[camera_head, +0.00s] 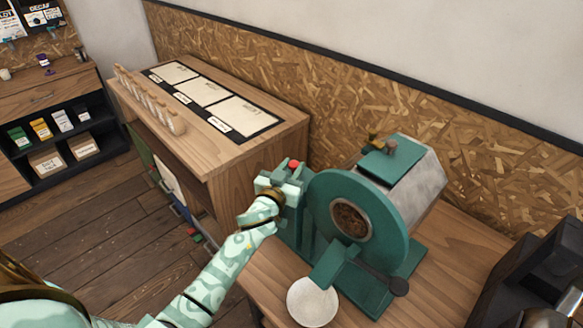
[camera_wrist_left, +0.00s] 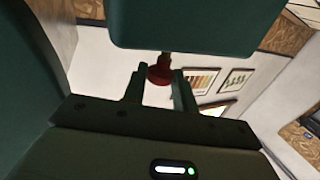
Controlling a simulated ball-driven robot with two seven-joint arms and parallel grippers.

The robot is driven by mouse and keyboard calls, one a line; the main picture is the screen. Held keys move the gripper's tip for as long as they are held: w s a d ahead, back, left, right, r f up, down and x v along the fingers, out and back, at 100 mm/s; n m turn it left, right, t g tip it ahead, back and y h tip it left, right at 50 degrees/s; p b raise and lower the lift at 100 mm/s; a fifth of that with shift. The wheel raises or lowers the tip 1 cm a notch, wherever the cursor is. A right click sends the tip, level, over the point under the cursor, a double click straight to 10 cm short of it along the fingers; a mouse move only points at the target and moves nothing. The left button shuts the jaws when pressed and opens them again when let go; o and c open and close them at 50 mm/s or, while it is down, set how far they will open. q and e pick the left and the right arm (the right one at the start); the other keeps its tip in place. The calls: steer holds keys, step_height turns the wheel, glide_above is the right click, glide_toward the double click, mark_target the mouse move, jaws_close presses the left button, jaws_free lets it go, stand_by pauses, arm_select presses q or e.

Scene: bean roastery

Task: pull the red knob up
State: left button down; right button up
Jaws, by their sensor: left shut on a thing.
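The red knob (camera_head: 293,163) is a small red spot beside the green roaster (camera_head: 330,200), at the end of my left arm. In the left wrist view the red knob (camera_wrist_left: 160,73) sits on a short stem next to a dark green block (camera_wrist_left: 195,25). My left gripper (camera_head: 288,172) is at the knob. In the wrist view its two dark fingers (camera_wrist_left: 158,80) stand on either side of the knob, shut on it. The fingers hide part of the knob's sides. My right gripper is in neither view.
The roaster stands on a wooden table (camera_head: 455,275) with a round pale dish (camera_head: 312,302) in front. A black machine (camera_head: 545,275) is at the right. A wooden counter (camera_head: 205,150) with cards and several small holders is behind left. A shelf (camera_head: 75,155) stands far left.

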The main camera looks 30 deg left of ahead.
arm_select(q)
steer(key=shift+r, duration=0.25)
steer(key=c, duration=1.1)
jaws_free()
steer(key=shift+s+f, duration=0.1)
steer(key=shift+s, duration=0.1)
steer(key=s, duration=1)
steer(key=s+d, duration=0.1)
steer(key=s, duration=0.5)
steer(key=shift+a, duration=0.1)
